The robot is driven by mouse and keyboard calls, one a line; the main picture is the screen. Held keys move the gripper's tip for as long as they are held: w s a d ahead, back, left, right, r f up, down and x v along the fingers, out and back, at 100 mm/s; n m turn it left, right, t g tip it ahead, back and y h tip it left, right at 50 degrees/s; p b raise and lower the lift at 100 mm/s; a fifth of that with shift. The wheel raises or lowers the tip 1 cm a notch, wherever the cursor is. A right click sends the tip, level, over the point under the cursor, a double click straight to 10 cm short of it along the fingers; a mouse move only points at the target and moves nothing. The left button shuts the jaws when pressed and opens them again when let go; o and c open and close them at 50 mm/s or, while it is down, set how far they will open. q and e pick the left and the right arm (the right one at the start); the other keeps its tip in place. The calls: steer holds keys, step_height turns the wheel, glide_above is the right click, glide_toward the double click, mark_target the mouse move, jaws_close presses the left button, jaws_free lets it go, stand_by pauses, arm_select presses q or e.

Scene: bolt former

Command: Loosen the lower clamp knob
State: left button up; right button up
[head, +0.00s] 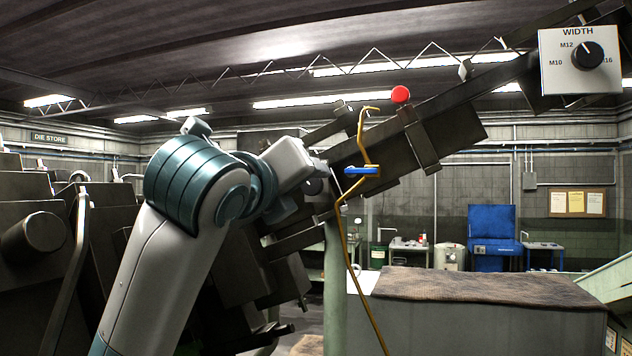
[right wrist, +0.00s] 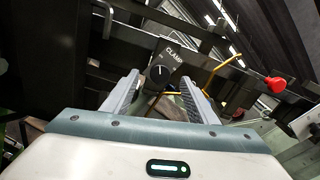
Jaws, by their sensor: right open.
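In the right wrist view a dark plate marked CLAMP carries a round black knob (right wrist: 159,73) with a white pointer line. The knob appears between the fingertips of my right gripper (right wrist: 160,80). The two fingers stand apart, one on each side of it in the picture, and I see no contact. In the head view my right gripper (head: 318,176) is at the machine's slanted dark rail (head: 450,112), and its own wrist partly hides the clamp area. I cannot tell whether another clamp knob is nearby. My left gripper is not in view.
A yellow bent pipe with a blue lever (head: 361,171) stands just right of the gripper. A red ball knob (head: 401,94) sits on the rail. A WIDTH dial panel (head: 580,61) is at upper right. A grey block with a brown mat (head: 470,286) lies at lower right.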

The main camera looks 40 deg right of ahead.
mark_target(310, 185)
steer(key=p+x, duration=0.1)
steer(key=x, duration=0.3)
steer(key=shift+w+d+r+p, duration=0.1)
steer(key=shift+d+r+p, duration=0.05)
steer(key=shift+d+p, duration=0.15)
steer(key=shift+n+p, duration=0.3)
steer(key=shift+n, duration=0.5)
steer(key=n+p, duration=0.2)
steer(key=n, duration=0.1)
steer(key=shift+a+r, duration=0.1)
steer(key=shift+a, duration=0.1)
steer(key=shift+f+n, duration=0.25)
steer(key=shift+n, duration=0.95)
steer(key=n, duration=0.3)
steer(key=shift+n, duration=0.4)
